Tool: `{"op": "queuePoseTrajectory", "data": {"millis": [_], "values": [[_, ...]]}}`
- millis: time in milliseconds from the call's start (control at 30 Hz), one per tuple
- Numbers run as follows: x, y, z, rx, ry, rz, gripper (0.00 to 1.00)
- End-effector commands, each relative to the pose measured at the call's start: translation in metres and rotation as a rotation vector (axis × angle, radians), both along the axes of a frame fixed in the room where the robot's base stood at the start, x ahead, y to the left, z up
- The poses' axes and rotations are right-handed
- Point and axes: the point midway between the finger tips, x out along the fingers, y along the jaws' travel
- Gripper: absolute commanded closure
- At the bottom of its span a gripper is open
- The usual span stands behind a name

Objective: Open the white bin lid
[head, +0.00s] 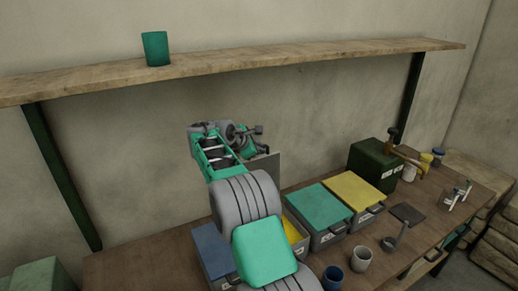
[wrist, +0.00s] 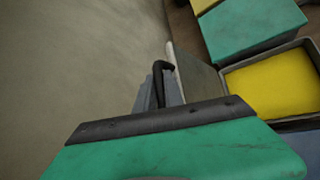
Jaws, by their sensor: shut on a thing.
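The white bin lid (head: 268,172) looks pale grey and stands raised, roughly upright, behind my arm in the head view. In the wrist view the lid (wrist: 199,72) is a tilted panel beside its open bin (wrist: 311,47), and its dark handle (wrist: 160,68) is at my fingers. My gripper (wrist: 160,90) is shut on this handle. The open bin has a yellow inside or contents (head: 291,229), partly hidden by my arm in the head view. My gripper (head: 257,142) is above the back of the bench, and its fingertips are hard to make out there.
Bins with blue (head: 211,246), teal (head: 318,205) and yellow (head: 354,189) lids stand in the row, with a dark green box (head: 372,165) behind. Cups (head: 361,259) stand in front. A wall shelf (head: 250,63) holding a green cup (head: 155,48) runs above my gripper.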

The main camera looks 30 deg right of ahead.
Motion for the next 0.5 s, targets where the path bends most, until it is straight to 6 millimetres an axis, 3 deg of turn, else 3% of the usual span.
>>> {"op": "queuePoseTrajectory", "data": {"millis": [267,500], "values": [[-0.0014,-0.0015,-0.0018,-0.001,0.003,-0.004,0.67],[-0.0017,-0.001,-0.0034,0.0,0.006,-0.003,0.66]]}}
